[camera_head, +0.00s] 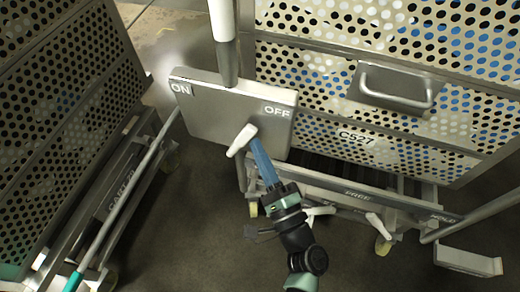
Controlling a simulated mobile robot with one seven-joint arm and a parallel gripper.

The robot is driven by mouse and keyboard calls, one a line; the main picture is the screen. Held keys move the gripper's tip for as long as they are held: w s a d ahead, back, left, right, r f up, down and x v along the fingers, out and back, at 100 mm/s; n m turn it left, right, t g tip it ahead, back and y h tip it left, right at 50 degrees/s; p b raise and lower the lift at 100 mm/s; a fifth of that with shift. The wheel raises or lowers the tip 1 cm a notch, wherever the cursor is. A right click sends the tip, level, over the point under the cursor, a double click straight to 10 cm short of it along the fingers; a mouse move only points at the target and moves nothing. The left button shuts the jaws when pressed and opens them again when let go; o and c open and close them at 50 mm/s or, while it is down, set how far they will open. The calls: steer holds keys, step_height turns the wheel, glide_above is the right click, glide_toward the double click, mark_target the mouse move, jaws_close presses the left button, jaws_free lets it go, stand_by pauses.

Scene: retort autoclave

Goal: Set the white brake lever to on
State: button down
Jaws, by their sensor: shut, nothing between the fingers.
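The white brake lever (222,22) is a grey post with a white grip, cut off by the top edge of the picture. Its foot meets a grey plate (215,118) marked ON at the left and OFF at the right. The post stands roughly midway between the two words. My gripper (241,140) reaches up from below, over the lower right part of the plate, below OFF. It is shut and apart from the white grip. Its fingertips are small and partly hidden, so I cannot tell whether they touch the plate.
A perforated metal cart (330,75) with a handle plate (395,88) stands at the right. Below it is a bar marked FREE and HOLD, with a small white pointer (378,226). Another perforated cart (65,95) and a teal-tipped rod (120,200) are at the left. Dark floor is open below.

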mark_target(244, 136)
steer(key=shift+a+r+n+g, duration=0.15)
steer(key=shift+r+n+g, duration=0.1)
steer(key=shift+n+g, duration=0.05)
steer(key=a+r+n+g+p, duration=0.1)
steer(key=p, duration=0.1)
steer(key=a+r+n+g+p, duration=0.1)
steer(key=p, duration=0.2)
steer(key=shift+w+r+n+p, duration=0.25)
steer(key=shift+w+n+p, duration=0.05)
steer(key=shift+w+p, duration=0.05)
steer(key=w+a+n+g+h+p, duration=0.2)
steer(key=a+p, duration=0.4)
steer(key=p, duration=0.7)
steer(key=n+g+h, duration=0.1)
steer(key=n+g, duration=0.1)
steer(key=shift+a+r+n+g+h, duration=0.15)
steer(key=shift+a+n+g+h, duration=0.25)
steer(key=shift+w+a, duration=0.1)
steer(key=shift+w, duration=0.05)
